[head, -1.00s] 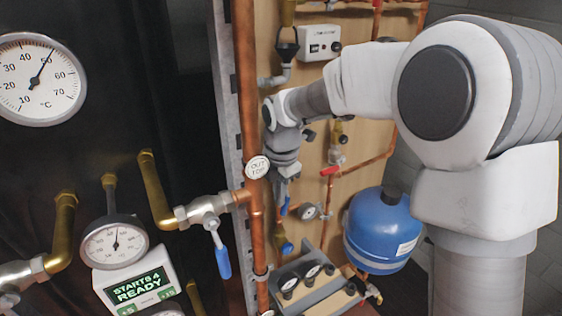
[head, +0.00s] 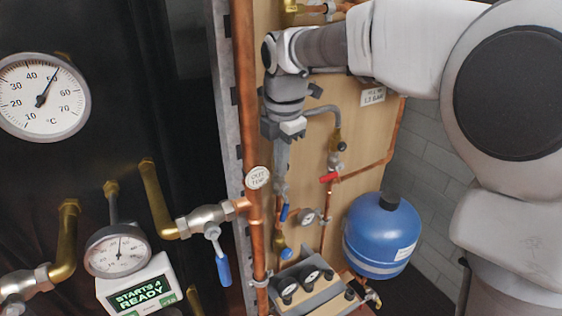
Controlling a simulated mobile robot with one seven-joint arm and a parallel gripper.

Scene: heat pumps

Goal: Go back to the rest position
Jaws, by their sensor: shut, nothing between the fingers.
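My gripper (head: 284,132) hangs from my wrist, pointing down, in the middle of the head view. It is in front of the wooden panel (head: 352,128), just right of the tall copper pipe. It is shut and holds nothing that I can see. My white and grey arm reaches in from the right edge and covers part of the panel's upper side.
A blue tank (head: 381,235) stands at the lower right. A blue-handled valve (head: 217,258) and brass pipes are on the left, with a large thermometer (head: 42,97) and a small screen reading "STARTS 4 READY" (head: 138,292). A red-handled valve (head: 329,177) sits right of my gripper.

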